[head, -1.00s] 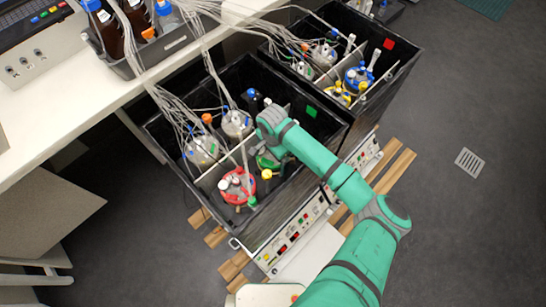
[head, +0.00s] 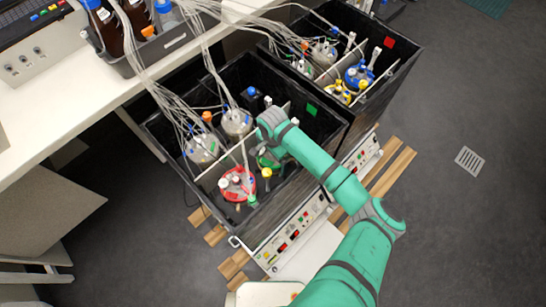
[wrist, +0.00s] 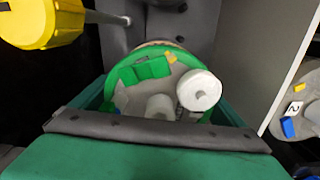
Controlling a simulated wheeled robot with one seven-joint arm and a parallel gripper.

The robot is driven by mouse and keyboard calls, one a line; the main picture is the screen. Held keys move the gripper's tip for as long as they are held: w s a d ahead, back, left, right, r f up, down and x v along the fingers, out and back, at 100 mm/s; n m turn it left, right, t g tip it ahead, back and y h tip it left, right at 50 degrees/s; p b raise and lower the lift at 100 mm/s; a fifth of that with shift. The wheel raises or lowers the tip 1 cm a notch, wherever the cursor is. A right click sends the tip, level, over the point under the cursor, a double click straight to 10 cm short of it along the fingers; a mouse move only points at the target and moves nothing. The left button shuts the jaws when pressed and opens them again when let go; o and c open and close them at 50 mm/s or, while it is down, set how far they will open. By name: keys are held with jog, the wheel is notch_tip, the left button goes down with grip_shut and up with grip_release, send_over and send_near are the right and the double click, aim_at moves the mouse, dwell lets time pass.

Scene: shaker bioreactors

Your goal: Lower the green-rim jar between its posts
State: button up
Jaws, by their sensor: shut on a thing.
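The green-rim jar (head: 268,160) is in the near black box, right of the red-rim jar (head: 237,184). My wrist and gripper (head: 270,132) are above it and hide much of it. In the wrist view its green rim (wrist: 125,72) surrounds a lid with a white cap (wrist: 199,90) and a green block. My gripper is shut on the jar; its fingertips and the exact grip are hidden. The jar's base and its posts cannot be made out, so I cannot tell whether it touches the box floor.
The near box (head: 165,150) also holds clear jars with tubes (head: 202,150), a dark bottle and a pale rail. A yellow cap (wrist: 40,22) sits close to the jar. The far box (head: 405,75) holds blue- and yellow-rim jars. Floor at right is clear.

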jog(key=o, duration=1.2)
notch_tip(320, 180, up, 11)
